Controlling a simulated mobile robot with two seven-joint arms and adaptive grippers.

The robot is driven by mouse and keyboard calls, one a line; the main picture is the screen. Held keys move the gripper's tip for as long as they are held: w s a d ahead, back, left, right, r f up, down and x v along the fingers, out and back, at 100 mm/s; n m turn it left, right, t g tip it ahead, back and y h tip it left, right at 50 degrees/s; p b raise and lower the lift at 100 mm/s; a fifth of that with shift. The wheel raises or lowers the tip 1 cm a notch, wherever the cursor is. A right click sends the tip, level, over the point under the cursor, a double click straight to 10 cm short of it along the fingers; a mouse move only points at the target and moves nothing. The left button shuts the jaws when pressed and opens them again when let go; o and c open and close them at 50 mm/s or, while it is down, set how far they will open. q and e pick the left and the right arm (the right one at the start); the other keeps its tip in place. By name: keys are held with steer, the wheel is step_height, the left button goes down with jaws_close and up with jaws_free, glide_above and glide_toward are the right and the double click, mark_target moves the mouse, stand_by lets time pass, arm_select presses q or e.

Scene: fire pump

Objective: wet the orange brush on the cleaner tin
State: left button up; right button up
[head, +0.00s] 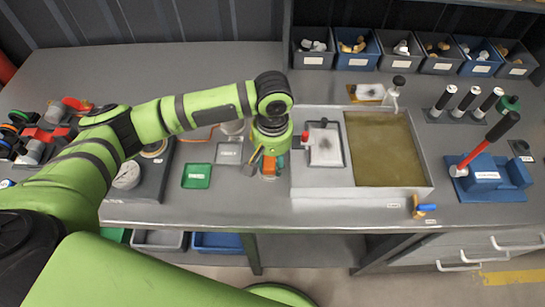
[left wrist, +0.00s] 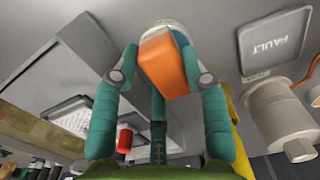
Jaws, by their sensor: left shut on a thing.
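My left gripper (head: 270,150) points down over the bench, left of the basin. In the left wrist view its teal fingers (left wrist: 160,85) are closed on the orange brush (left wrist: 165,65), which shows as an orange block between them. In the head view the brush (head: 269,166) shows just below the gripper. A pale round thing (left wrist: 160,27) shows partly behind the brush; I cannot tell whether it is the cleaner tin or whether the brush touches it. My right gripper is not in view.
A grey tray marked FAULT (head: 229,153) and a green tray (head: 197,176) lie left of the gripper. A pale cylinder (left wrist: 280,112) stands by the FAULT tray. The basin (head: 425,182) and a red cylindrical part (left wrist: 125,139) are close on the other side. Bins (head: 357,62) line the back.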

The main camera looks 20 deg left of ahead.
mark_target(272, 159)
arm_select(q)
steer(key=shift+s+f+p, duration=0.15)
steer(key=shift+p, duration=0.4)
stand_by(1.8)
step_height(272, 159, up, 7)
steer(key=p, duration=0.9)
steer(key=shift+p, duration=0.3)
stand_by(0.5)
